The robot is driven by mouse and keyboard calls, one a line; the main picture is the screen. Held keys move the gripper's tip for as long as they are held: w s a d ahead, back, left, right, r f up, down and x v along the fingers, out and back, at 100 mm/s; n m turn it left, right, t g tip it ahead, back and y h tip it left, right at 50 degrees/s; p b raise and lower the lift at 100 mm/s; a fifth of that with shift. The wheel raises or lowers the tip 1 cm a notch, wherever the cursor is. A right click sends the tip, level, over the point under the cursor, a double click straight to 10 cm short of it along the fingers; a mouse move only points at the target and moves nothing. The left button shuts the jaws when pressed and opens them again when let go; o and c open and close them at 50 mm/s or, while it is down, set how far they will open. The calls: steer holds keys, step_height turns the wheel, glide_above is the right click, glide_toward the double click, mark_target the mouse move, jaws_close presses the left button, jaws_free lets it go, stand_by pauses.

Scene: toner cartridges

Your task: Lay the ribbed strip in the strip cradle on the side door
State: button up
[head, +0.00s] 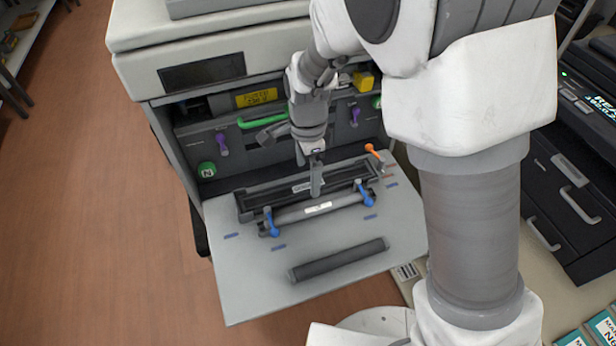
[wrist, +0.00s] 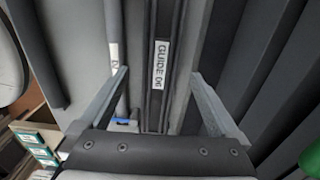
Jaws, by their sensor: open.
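The side door (head: 235,285) is folded down flat at the front of the printer. A long dark ridged piece, which looks like the ribbed strip (head: 275,193), lies lengthwise in a long grey frame, apparently the strip cradle (head: 243,211). In the wrist view the strip (wrist: 156,105) bears a "GUIDE 06" label. My gripper (wrist: 160,75) is open, its fingers on either side of the strip. In the head view my gripper (head: 316,188) points down over the frame's middle. I cannot tell whether the strip is fully seated.
A grey roller with a white label (head: 318,208) lies along the frame's front, between two blue levers (head: 271,223). A loose dark bar (head: 340,259) lies near the door's front edge. An orange lever (head: 373,152) stands at the frame's right end. The printer body rises behind.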

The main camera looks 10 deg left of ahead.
mark_target(308, 186)
step_height(308, 186, up, 9)
steer(key=s+d+r+n+t+y, duration=0.1)
steer(key=s+d+r+n, duration=0.1)
steer(key=d+r, duration=0.35)
steer(key=s+d+r+n+t, duration=0.1)
steer(key=s+d+r+n, duration=0.15)
steer(key=d+r, duration=0.35)
steer(key=s+d+r+n+t+h, duration=0.1)
steer(key=s+d+r+n+t, duration=0.1)
steer(key=s+d+n, duration=0.5)
steer(key=s+d+t, duration=0.1)
steer(key=s+d, duration=0.1)
steer(key=d, duration=0.3)
steer(key=shift+s+t+p, duration=0.15)
steer(key=shift+t+p, duration=0.15)
steer(key=shift+p, duration=0.05)
